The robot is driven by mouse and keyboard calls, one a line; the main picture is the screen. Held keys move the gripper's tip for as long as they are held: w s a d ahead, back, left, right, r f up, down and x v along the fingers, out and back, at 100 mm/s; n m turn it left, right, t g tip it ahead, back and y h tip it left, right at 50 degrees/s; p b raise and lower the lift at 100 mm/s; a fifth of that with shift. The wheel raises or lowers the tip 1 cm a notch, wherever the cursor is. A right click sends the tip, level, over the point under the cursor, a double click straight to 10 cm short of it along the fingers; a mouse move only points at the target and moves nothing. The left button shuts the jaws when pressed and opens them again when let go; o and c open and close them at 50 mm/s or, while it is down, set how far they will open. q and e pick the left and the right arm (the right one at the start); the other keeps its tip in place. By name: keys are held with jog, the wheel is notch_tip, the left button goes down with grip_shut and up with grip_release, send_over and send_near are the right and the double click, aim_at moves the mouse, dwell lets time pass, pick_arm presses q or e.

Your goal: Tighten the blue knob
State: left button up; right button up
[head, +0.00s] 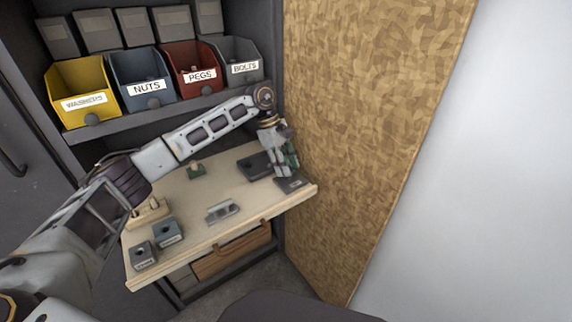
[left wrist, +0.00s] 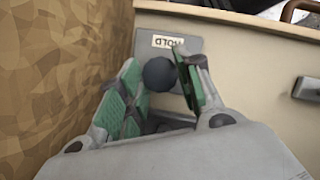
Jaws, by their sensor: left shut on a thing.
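A round, dark slate-blue knob (left wrist: 159,74) stands on a grey plate (left wrist: 190,44) with a white label that seems to read HOLD, in the left wrist view. My left gripper (left wrist: 160,80) is shut on the knob, with one green-padded finger on each side. In the head view, my left gripper (head: 284,168) points down at the right end of the workbench, over the dark plate (head: 294,184). The fingers hide the knob there. My right gripper is not in view.
A plywood wall (head: 365,120) rises close to the right of my left gripper. A dark block (head: 254,166), a metal rail (head: 222,211), a peg block (head: 148,214) and two labelled blocks lie on the pale bench (head: 205,230). Labelled bins (head: 145,78) stand on the shelf behind.

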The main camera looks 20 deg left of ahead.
pick_arm(q)
jog(key=shift+r, duration=0.1)
jog(key=o, duration=1)
jog(key=shift+r, duration=4.95)
